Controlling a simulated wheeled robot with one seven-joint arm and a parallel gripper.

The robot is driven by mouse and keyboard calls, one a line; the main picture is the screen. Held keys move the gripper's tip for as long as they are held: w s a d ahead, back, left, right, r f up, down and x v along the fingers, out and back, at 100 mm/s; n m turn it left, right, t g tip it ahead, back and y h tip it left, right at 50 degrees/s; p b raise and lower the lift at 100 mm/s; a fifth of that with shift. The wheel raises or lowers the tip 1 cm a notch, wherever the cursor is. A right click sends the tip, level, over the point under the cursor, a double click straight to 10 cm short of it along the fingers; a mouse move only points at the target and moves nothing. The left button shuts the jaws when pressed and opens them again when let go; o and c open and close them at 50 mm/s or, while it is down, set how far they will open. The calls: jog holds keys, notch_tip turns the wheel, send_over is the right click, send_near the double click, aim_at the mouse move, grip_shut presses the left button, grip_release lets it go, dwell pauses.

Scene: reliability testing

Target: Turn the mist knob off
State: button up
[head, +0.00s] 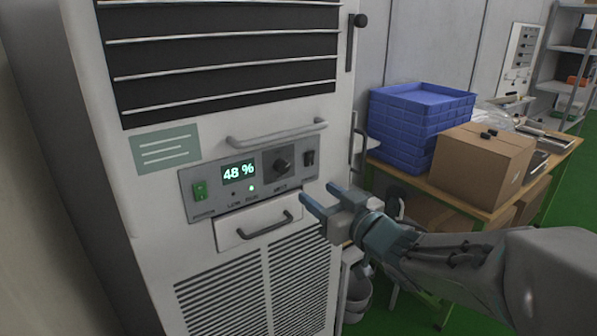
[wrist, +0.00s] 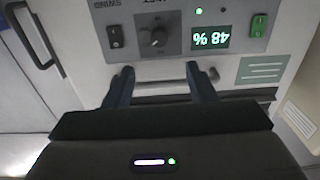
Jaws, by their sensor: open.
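The mist knob is a round dark knob (head: 282,163) on a dark square plate, at the right part of the grey control panel (head: 222,207) on the white cabinet. Its label is blurred. The knob also shows in the upside-down wrist view (wrist: 157,38), beyond the fingertips and roughly centred between them. Its pointer setting cannot be read clearly. My gripper (head: 318,194) is open and empty, to the lower right of the knob in the head view and apart from it. Its two fingers also show in the wrist view (wrist: 160,71).
The panel has a lit "48 %" display (head: 239,172), a green power switch (head: 200,191) and a black rocker switch (head: 309,158) beside the knob. A bar handle (head: 277,133) protrudes above and a drawer handle (head: 265,226) below. Blue crates (head: 408,125) and a cardboard box (head: 482,165) stand right.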

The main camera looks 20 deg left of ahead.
aim_at(285, 169)
jog(key=x, duration=1.2)
jog(key=shift+w+a+p, duration=0.2)
jog(key=shift+w+p, duration=0.1)
jog(key=shift+p, duration=0.05)
jog(key=shift+c, duration=0.3)
jog(key=c, duration=0.9)
